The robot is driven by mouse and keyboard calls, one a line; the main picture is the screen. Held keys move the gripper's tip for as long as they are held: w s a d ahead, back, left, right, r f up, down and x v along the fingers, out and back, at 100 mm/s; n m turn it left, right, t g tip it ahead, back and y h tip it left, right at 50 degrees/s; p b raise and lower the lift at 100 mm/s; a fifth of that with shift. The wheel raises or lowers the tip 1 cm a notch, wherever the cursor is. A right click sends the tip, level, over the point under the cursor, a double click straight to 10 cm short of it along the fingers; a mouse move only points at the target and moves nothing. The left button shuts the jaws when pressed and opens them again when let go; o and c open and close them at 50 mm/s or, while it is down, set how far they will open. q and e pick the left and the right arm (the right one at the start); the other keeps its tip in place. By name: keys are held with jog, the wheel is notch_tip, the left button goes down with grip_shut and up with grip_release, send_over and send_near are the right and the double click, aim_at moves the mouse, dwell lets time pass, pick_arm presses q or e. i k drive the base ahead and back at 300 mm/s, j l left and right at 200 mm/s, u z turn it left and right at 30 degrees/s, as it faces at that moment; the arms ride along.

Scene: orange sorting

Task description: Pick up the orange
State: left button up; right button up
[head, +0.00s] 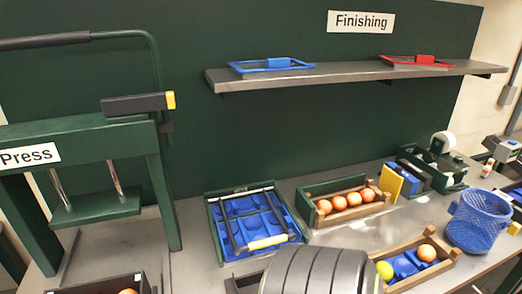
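Several oranges (339,203) sit in a row in a green and wooden crate (316,220) right of centre. Neither of my grippers can be made out in the head view.
A large grey ribbed form hides the bottom centre. A blue tray with a handled rack (262,242) stands at the centre. A blue mesh basket (478,222) stands at the right. A green press (95,200) fills the left; a shelf (345,74) hangs behind.

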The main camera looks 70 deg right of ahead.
aim_at(386, 269)
jog(key=j+z, duration=0.1)
jog(key=z, duration=3.1)
